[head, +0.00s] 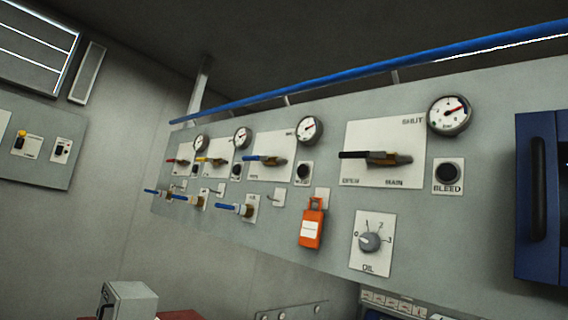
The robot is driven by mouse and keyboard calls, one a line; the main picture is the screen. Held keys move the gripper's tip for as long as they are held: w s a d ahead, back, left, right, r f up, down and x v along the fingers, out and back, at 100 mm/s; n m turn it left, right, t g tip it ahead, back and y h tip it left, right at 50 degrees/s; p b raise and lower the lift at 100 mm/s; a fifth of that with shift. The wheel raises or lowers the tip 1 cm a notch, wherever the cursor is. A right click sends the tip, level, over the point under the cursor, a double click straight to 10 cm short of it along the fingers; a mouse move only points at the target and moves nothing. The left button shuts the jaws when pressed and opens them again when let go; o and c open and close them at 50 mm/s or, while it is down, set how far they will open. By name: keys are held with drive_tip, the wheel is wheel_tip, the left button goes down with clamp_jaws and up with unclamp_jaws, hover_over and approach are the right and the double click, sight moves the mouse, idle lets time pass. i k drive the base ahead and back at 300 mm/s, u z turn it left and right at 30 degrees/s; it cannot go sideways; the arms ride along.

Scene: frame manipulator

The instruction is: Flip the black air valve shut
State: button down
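The black-handled valve lever (356,155) is on a white plate (378,136) at the right of the long grey panel. Its handle lies about level and points left from a brass body (390,158). The plate reads SHUT at its upper right, OPEN at its lower left and MAIN at its lower right. The handle is on the OPEN side. A round gauge (450,115) sits at the plate's upper right; its small reading is hard to make out. My gripper is not in view, and nothing covers the valve.
A BLEED button (448,173), an orange lockout tag (311,226) and an OIL knob (369,242) are near the valve. Blue (262,159), yellow and red levers sit farther left. A blue rail (330,78) runs above; a dark blue cabinet (541,200) stands at right.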

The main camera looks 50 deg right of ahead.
sight(367, 154)
drive_tip(key=z, duration=0.3)
drive_tip(key=i, duration=1.15)
drive_tip(key=z, duration=0.75)
drive_tip(key=i, duration=0.3)
drive_tip(key=z, duration=0.35)
